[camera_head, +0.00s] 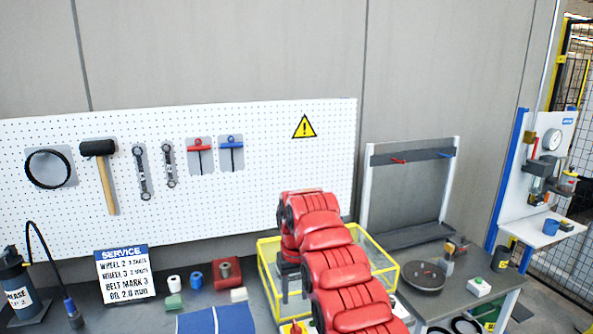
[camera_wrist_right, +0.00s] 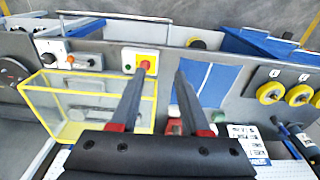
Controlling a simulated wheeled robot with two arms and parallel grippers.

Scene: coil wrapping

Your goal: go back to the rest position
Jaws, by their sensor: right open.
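My right arm (camera_head: 345,275) is red and rises from the bottom edge through the middle of the head view. It passes in front of a yellow-framed clear box (camera_head: 268,262). In the right wrist view my right gripper (camera_wrist_right: 157,88) has two dark fingers spread well apart, with nothing between them. Beyond the fingers are the bench, a red button on a yellow plate (camera_wrist_right: 147,64) and a blue mat (camera_wrist_right: 208,80). The fingertips do not show clearly in the head view. My left gripper is not in view.
A white pegboard (camera_head: 250,140) with hanging tools stands behind the bench. Spools, a service sign (camera_head: 125,273) and a grease canister (camera_head: 20,285) stand at left. At right are a grey frame (camera_head: 410,190), a round dark plate (camera_head: 425,275) and a gauge stand (camera_head: 545,165).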

